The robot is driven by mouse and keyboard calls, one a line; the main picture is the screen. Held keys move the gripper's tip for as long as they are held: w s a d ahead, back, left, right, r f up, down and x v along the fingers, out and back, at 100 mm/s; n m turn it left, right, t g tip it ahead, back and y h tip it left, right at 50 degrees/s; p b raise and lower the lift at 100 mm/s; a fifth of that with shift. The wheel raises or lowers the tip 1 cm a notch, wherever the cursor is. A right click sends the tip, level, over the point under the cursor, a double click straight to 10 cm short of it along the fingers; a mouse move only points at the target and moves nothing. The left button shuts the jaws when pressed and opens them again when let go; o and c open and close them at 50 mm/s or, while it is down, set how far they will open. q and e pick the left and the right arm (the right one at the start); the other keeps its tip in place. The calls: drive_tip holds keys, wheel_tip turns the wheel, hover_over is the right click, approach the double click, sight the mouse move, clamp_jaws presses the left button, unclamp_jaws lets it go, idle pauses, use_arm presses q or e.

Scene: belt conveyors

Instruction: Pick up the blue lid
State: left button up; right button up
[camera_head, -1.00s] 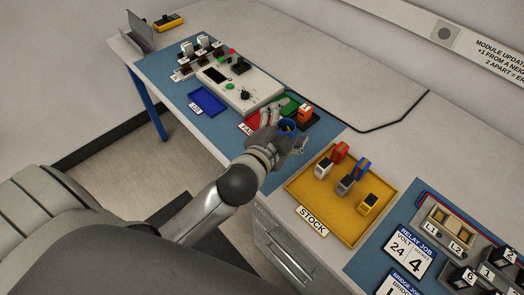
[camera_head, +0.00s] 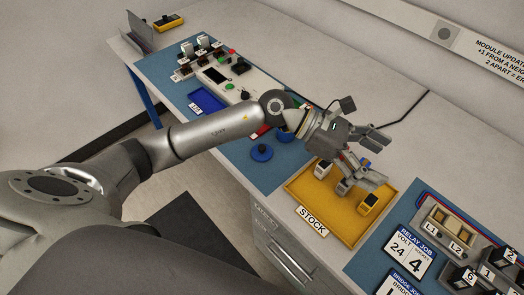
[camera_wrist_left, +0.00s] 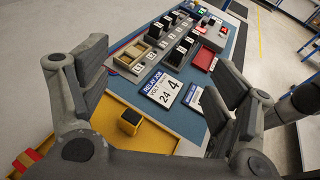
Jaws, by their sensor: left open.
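The blue lid (camera_head: 262,152), a round disc with a dark knob on top, lies on the blue mat in front of my left forearm in the head view. Part of another blue round thing (camera_head: 283,136) shows just behind it, mostly covered by my arm. My left gripper (camera_head: 378,160) is open above the yellow stock tray (camera_head: 322,221), well to the right of the lid. Its spread fingers (camera_wrist_left: 165,90) also show in the left wrist view with nothing between them; the lid is not seen there. My right gripper is not in view.
Yellow block (camera_head: 367,204) and white block (camera_head: 323,169) stand in the stock tray, others partly hidden by my gripper. A relay job card (camera_head: 408,252) and module board lie to the right. A blue tray (camera_head: 207,101) and control panel are at the left.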

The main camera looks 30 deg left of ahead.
use_arm(q)
drive_tip(key=w+a+f+m+g+y, duration=0.1)
drive_tip(key=w+a+f+m+y, duration=0.25)
drive_tip(key=a+f+y, duration=0.55)
drive_tip(key=m+y+p, duration=0.1)
drive_tip(key=m+y, duration=0.1)
drive_tip(key=y, duration=0.4)
hover_over(262, 147)
drive_tip(key=f, duration=0.4)
drive_tip(key=shift+w+a+f, duration=0.15)
drive_tip(key=shift+w+f, duration=0.1)
drive_tip(key=shift+w, duration=0.1)
drive_tip(key=f, duration=0.1)
drive_tip(key=f+p, duration=0.1)
drive_tip(key=f, duration=0.1)
drive_tip(key=f+p, duration=0.1)
drive_tip(key=f, duration=0.1)
drive_tip(key=shift+s+f, duration=0.15)
drive_tip(key=shift+s, duration=0.25)
drive_tip(key=shift+w+f, duration=0.1)
drive_tip(key=shift+f, duration=0.2)
drive_tip(key=shift+c, duration=0.2)
drive_tip(key=c, duration=0.9)
